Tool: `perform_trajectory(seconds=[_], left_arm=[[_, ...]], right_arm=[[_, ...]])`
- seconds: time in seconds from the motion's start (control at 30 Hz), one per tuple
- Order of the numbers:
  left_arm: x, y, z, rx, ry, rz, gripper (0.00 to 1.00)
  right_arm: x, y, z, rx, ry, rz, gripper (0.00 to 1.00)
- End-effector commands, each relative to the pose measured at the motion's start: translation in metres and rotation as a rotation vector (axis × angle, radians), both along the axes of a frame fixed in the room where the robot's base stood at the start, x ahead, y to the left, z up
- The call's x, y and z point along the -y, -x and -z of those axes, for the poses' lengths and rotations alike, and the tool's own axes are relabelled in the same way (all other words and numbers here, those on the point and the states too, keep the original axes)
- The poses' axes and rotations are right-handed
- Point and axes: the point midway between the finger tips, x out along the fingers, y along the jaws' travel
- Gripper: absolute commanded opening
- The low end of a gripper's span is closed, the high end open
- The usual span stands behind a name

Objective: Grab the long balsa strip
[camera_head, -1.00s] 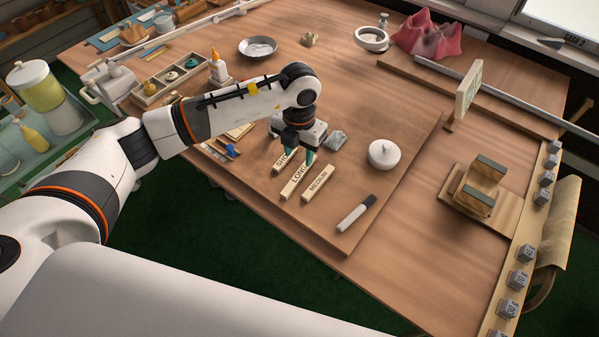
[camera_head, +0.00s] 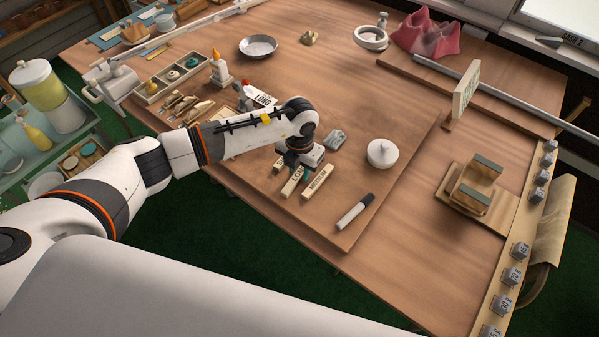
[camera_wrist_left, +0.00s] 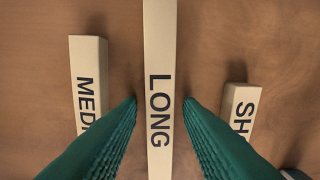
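The long balsa strip (camera_head: 293,183), marked LONG, lies on the brown board between a strip marked MEDIUM (camera_head: 317,182) and a shorter, mostly hidden strip (camera_head: 279,165). My left gripper (camera_head: 295,172) is over the long strip, pointing down. In the left wrist view the long strip (camera_wrist_left: 158,50) runs between the two green fingers (camera_wrist_left: 160,102), with a gap on each side. The fingers are open. The medium strip (camera_wrist_left: 88,75) is left of them and the strip marked SH (camera_wrist_left: 240,105) is right. My right gripper is not in view.
A wooden block holder (camera_head: 474,188) stands at the right.

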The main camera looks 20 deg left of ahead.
Motion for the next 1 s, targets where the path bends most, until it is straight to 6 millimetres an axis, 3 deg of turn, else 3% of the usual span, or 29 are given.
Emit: perform_trajectory(seconds=[0.03,0.17,0.53,1.0], left_arm=[[0.0,0.0,0.0,0.0,0.0,0.0,0.24],[0.0,0.0,0.0,0.0,0.0,0.0,0.03],[0.0,-0.001,-0.008,0.002,0.001,0.001,0.02],[0.0,-0.001,-0.09,0.003,0.0,-0.001,0.02]], right_arm=[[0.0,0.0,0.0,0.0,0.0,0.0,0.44],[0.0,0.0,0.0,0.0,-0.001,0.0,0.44],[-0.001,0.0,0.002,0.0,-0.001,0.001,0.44],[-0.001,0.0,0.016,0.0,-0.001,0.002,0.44]])
